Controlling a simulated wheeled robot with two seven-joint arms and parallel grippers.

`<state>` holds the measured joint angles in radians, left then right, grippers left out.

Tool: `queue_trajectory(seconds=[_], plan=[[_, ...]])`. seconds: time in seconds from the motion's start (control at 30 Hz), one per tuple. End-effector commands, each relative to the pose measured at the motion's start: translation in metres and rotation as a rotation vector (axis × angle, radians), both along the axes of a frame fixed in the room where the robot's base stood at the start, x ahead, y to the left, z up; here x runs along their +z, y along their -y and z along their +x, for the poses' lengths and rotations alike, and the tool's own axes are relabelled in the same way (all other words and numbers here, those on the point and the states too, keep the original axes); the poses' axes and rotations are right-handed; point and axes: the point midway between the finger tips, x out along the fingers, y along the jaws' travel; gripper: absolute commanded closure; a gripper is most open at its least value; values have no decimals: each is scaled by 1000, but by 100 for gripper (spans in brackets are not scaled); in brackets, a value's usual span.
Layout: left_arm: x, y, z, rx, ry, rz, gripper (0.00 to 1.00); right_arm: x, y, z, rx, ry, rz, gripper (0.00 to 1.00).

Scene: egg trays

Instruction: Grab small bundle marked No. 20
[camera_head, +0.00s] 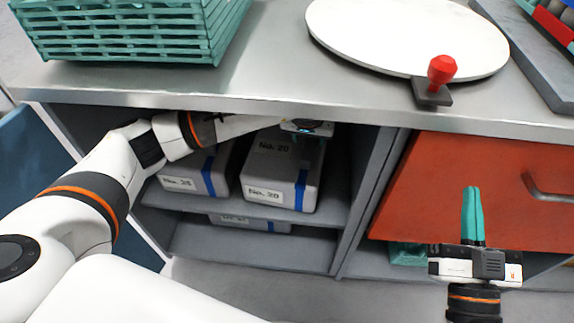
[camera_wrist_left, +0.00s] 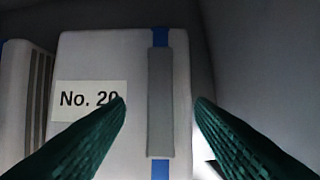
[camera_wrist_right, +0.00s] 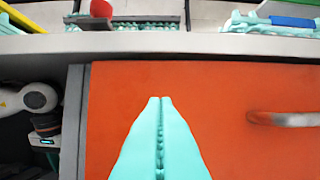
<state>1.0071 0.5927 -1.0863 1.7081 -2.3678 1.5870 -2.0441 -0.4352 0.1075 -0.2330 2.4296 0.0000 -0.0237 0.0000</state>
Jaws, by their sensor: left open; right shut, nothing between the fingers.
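The small bundle marked No. 20 (camera_head: 284,170) is a grey box with a blue strap and a white label, on the upper shelf under the counter. In the left wrist view the bundle (camera_wrist_left: 90,60) fills the middle, with a grey strip over its blue strap. My left gripper (camera_wrist_left: 160,105) is open, its teal fingers spread to either side of that strip; I cannot tell whether they touch it. In the head view its fingers are mostly hidden behind the wrist. My right gripper (camera_head: 473,190) is shut and empty in front of the orange door (camera_head: 440,185); its fingertips (camera_wrist_right: 161,100) meet.
Another grey box (camera_head: 195,175) stands left of the bundle, and one (camera_head: 245,222) lies on the lower shelf. The counter edge (camera_head: 250,105) overhangs the shelf. A cabinet wall is close on the right. A teal crate (camera_head: 130,35) and a white round board (camera_head: 400,35) rest on top.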

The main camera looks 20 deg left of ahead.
Motion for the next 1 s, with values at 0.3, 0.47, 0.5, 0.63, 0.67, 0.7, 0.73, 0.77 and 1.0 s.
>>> queue_trajectory(seconds=[0.3,0.47,0.5,0.63,0.67,0.7,0.73,0.77,1.0], plan=[[-28,-2,10,-1,0,-1,51,25,-1,-14,11,187,53,100],[-28,-2,10,-1,1,0,51,26,-1,-14,11,192,54,100],[-28,-2,10,-1,1,0,51,26,-1,-14,11,192,54,100],[-28,-2,10,-1,1,0,69,26,-1,-14,11,191,54,100],[-28,-2,10,-1,1,0,74,26,-1,-14,11,191,54,100],[-28,-1,10,-1,1,1,80,26,-1,-14,11,191,54,100],[-28,-1,10,-1,1,0,85,26,-1,-14,11,190,54,100],[-28,-1,10,-1,1,0,90,26,-1,-14,11,190,54,100],[-28,-1,10,-1,1,1,100,26,-1,-14,11,190,54,100]])
